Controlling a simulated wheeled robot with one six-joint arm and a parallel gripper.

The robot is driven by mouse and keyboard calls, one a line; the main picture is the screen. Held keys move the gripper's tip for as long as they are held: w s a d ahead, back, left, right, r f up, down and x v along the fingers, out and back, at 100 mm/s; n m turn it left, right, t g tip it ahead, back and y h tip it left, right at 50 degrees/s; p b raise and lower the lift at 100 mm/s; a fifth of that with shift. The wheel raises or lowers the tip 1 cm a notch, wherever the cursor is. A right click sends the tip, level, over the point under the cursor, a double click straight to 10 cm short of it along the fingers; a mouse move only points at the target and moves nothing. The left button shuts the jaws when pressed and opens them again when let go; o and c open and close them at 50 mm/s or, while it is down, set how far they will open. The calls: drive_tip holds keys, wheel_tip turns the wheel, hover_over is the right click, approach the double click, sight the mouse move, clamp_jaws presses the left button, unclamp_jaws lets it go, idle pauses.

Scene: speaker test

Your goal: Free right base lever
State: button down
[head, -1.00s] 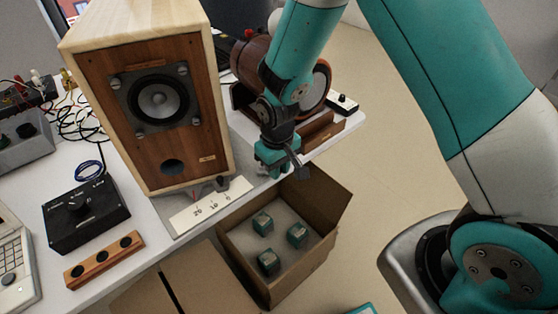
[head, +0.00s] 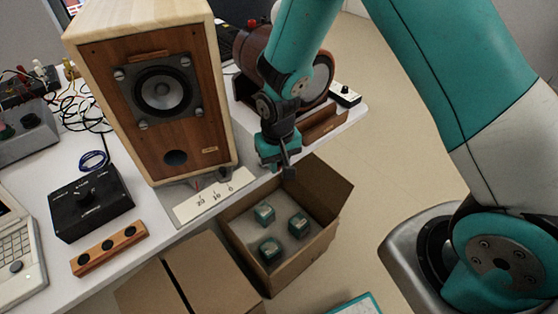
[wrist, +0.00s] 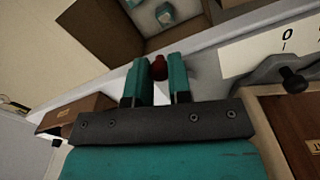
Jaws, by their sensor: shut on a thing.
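The wooden speaker (head: 150,130) stands upright on a grey base plate at the bench edge. My gripper (head: 288,168) is right of the speaker, at the bench's front edge. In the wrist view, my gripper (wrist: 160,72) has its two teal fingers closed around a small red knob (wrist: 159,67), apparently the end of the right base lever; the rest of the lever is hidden. A black knob on a grey bracket (wrist: 293,80) sits by the speaker's base. A white scale strip (head: 213,198) lies before the speaker.
An open cardboard box (head: 318,245) with teal blocks stands below the bench edge. A large brown cylinder in a wooden cradle (head: 322,125) is close behind my gripper. A black control box (head: 90,203) and wooden block (head: 108,250) lie left.

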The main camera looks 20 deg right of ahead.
drive_tip(key=c, duration=1)
unclamp_jaws()
drive_tip(key=shift+c, duration=0.2)
wheel_tip(320, 180, up, 18)
drive_tip(key=shift+f+p, duration=0.25)
drive_tip(key=shift+p, duration=0.1)
drive_tip(key=s+a+r+n+y+p, duration=0.1)
drive_tip(key=s+r+n+y+p, duration=0.1)
drive_tip(key=s+r, duration=0.5)
drive_tip(key=s+a+r+n+y+p, duration=0.1)
drive_tip(key=s+r+n, duration=0.4)
drive_tip(key=s, duration=0.8)
wheel_tip(320, 180, up, 2)
drive_tip(key=shift+a+y+p, duration=0.4)
drive_tip(key=shift+y+p, duration=0.1)
drive_tip(key=shift+y, duration=0.1)
